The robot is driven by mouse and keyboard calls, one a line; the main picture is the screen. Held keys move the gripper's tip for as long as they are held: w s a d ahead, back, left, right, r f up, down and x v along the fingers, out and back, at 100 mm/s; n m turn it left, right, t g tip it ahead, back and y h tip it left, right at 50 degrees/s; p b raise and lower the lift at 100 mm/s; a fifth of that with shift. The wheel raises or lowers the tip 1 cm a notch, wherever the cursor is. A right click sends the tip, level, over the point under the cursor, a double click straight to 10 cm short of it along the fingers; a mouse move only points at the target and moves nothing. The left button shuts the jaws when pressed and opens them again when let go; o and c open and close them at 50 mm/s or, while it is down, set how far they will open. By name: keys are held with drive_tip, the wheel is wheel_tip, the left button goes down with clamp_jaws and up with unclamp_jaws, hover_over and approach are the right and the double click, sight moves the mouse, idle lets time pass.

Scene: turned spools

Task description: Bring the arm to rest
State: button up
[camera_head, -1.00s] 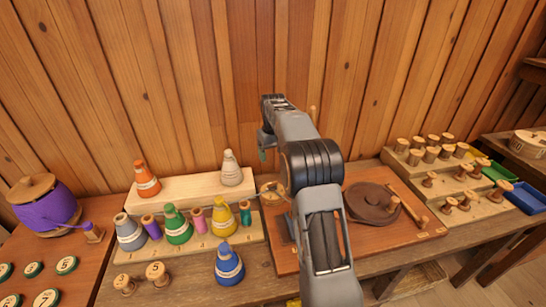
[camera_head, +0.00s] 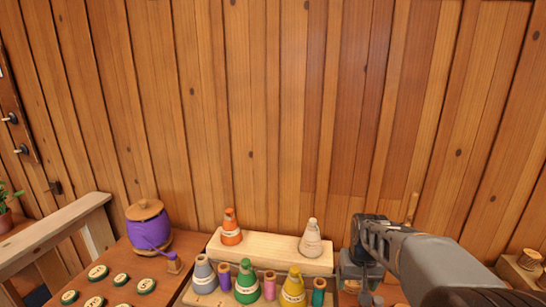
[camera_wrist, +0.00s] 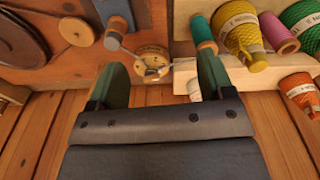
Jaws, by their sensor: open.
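My gripper (camera_wrist: 162,78) is open in the wrist view, with its two green fingers wide apart and nothing held between them. A small round wood-and-metal piece (camera_wrist: 152,66) shows beyond the gap. In the head view my arm reaches in from the lower right, its dark wrist in front of the plank wall, right of the beige cone spool (camera_head: 311,241); the fingertips are not clear there. An orange cone spool (camera_head: 231,229) shares the pale raised block (camera_head: 268,249) with the beige one.
Below the block stand grey (camera_head: 203,276), green (camera_head: 246,285) and yellow (camera_head: 293,289) cones with small spools between. A purple wound drum (camera_head: 149,230) and several numbered discs (camera_head: 98,273) are at the left. A wooden rail (camera_head: 55,238) stands beyond. The wall's upper part is clear.

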drive_tip(key=s+a+r+t, duration=0.1)
drive_tip(key=s+a, duration=0.1)
drive_tip(key=s, duration=0.4)
drive_tip(key=s+a+r+n+t, duration=0.1)
drive_tip(key=s+a+r, duration=0.1)
drive_tip(key=s, duration=0.5)
drive_tip(key=shift+s+a+t, duration=0.3)
drive_tip(key=shift+a+t, duration=0.1)
drive_tip(key=shift+a, duration=0.05)
